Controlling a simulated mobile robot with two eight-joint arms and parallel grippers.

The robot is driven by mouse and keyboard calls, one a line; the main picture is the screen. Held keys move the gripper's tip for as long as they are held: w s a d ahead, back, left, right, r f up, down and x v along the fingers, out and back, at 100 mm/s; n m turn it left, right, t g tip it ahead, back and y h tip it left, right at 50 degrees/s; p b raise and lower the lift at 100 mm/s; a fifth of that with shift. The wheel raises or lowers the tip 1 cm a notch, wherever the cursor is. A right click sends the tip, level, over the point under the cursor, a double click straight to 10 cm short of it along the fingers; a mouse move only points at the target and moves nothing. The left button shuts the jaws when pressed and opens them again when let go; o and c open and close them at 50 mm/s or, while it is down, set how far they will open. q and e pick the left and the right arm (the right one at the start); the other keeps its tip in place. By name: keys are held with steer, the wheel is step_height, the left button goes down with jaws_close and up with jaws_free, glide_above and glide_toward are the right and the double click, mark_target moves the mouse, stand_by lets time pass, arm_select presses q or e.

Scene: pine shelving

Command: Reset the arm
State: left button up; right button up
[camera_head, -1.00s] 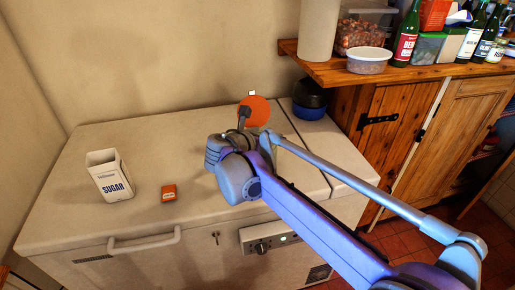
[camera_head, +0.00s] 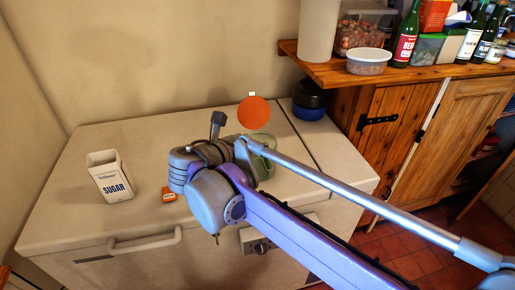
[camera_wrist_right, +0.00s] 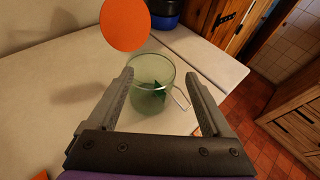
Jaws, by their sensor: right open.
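My right arm reaches in from the lower right in the head view, over a white chest-like appliance (camera_head: 80,220). In the right wrist view my right gripper (camera_wrist_right: 159,73) is open, with its two dark fingers apart. A green glass mug (camera_wrist_right: 150,95) with a clear handle shows between and beyond the fingertips, on the white top. I cannot tell whether it is within the jaws. In the head view the mug (camera_head: 266,165) is partly hidden behind my arm. My left gripper is in neither view.
A sugar box (camera_head: 112,180) and a small orange box (camera_head: 168,194) are on the white top. A round orange disc (camera_head: 253,112) and a dark blue jar (camera_head: 309,100) are near the back. A wooden shelf (camera_head: 345,72) with bottles and tubs stands right.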

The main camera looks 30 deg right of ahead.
steer(key=shift+s+a+r, duration=0.1)
steer(key=shift+s+a, duration=0.05)
steer(key=s+a+f+m+y+p, duration=0.2)
steer(key=s+f+m+y, duration=0.1)
steer(key=s+f+m, duration=0.2)
steer(key=s+a+f+m+g+y+p, duration=0.1)
steer(key=s+a+f+m+y+p, duration=0.1)
steer(key=s+f+m, duration=0.4)
steer(key=s+a+f+m+g+y+p, duration=0.1)
steer(key=s+f+m+y, duration=0.5)
steer(key=s+m, duration=0.6)
steer(key=shift+a+m+p, duration=0.55)
steer(key=shift+m+p, duration=0.35)
steer(key=shift+p, duration=0.25)
steer(key=shift+r, duration=0.1)
